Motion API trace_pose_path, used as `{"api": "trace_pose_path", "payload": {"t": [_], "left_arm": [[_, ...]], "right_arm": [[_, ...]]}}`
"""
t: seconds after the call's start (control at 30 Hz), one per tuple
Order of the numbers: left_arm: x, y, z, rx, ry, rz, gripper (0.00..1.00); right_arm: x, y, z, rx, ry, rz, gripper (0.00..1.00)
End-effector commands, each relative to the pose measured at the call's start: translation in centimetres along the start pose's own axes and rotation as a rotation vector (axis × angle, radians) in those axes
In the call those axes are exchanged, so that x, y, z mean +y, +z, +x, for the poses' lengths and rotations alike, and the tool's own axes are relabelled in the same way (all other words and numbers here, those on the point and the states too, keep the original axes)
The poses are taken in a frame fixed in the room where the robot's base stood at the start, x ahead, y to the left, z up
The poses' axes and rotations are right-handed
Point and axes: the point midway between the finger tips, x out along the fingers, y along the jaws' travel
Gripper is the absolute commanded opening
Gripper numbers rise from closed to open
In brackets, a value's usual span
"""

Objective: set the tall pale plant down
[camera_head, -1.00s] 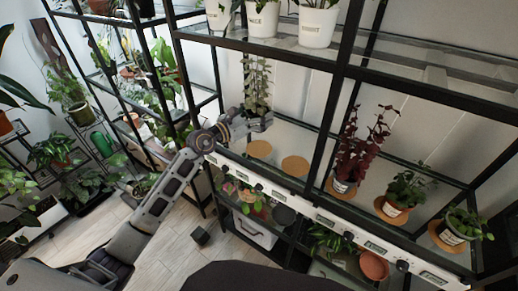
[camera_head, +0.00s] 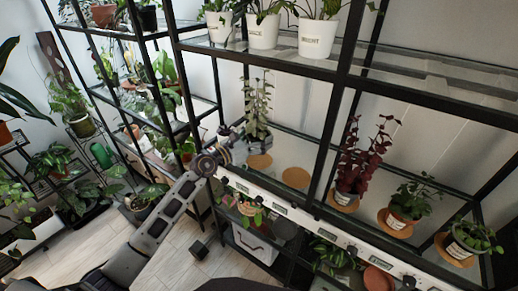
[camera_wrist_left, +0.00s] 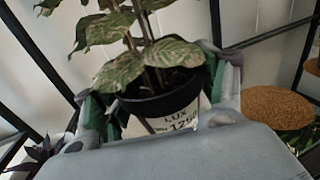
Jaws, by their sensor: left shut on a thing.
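The tall pale plant (camera_head: 257,100) stands upright in a dark pot, over the middle glass shelf at the left end. My left gripper (camera_head: 252,141) is shut on this pot from the left. In the left wrist view the dark pot (camera_wrist_left: 162,108) with a white label sits between the two fingers, with mottled leaves (camera_wrist_left: 125,70) above it. In the head view the pot is just above or behind the left cork mat (camera_head: 259,161); I cannot tell whether its base touches anything. My right gripper is not in view.
An empty cork mat (camera_head: 296,178) lies to the right; cork also shows in the left wrist view (camera_wrist_left: 277,104). A red-leaved plant (camera_head: 362,165) and two green plants (camera_head: 409,200) stand farther right. A black post (camera_head: 333,125) and the upper shelf's white pots (camera_head: 317,38) border the space.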

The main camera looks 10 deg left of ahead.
Motion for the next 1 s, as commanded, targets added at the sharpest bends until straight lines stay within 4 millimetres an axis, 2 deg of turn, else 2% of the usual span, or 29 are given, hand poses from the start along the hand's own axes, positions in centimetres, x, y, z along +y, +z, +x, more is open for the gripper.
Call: {"api": "trace_pose_path", "payload": {"t": [0.27, 0.4, 1.0], "left_arm": [[0.0, -3.1, 0.0, 0.0, 0.0, -0.003, 0.44], [0.0, -4.4, 0.0, 0.0, 0.001, -0.002, 0.44], [0.0, -5.0, 0.0, 0.0, 0.0, 0.0, 0.44]], "right_arm": [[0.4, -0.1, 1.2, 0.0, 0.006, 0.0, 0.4], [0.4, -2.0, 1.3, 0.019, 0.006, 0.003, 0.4], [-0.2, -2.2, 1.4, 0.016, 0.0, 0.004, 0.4]]}}
